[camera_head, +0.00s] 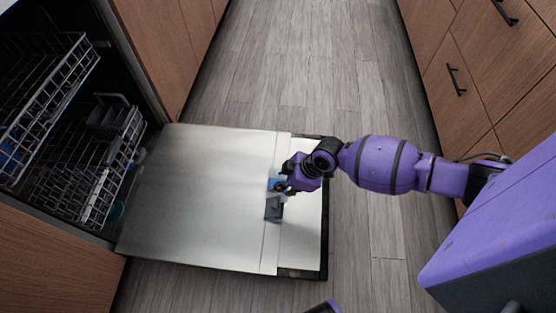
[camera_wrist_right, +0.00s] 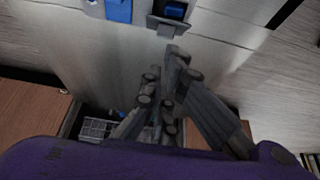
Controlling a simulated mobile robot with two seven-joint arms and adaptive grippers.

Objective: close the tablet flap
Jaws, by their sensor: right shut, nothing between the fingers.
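The tablet flap (camera_head: 274,208) is a small grey piece on the inner face of the lowered dishwasher door (camera_head: 200,195). It looks open and raised. In the right wrist view the flap (camera_wrist_right: 166,26) sits at the top, beside a dark recess with blue inside (camera_wrist_right: 175,10). My right gripper (camera_head: 281,187) is over the dispenser, close to the flap. Its fingers (camera_wrist_right: 174,58) are together and empty, with the tips just short of the flap in the picture. I cannot tell whether they touch it. My left gripper is not in view.
A blue dispenser part (camera_wrist_right: 118,10) lies beside the flap. The open dishwasher with its upper rack (camera_head: 45,90) and lower rack (camera_head: 100,170) is at the left. Wooden drawers (camera_head: 490,60) stand at the right. Wood floor (camera_head: 285,60) is clear beyond the door.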

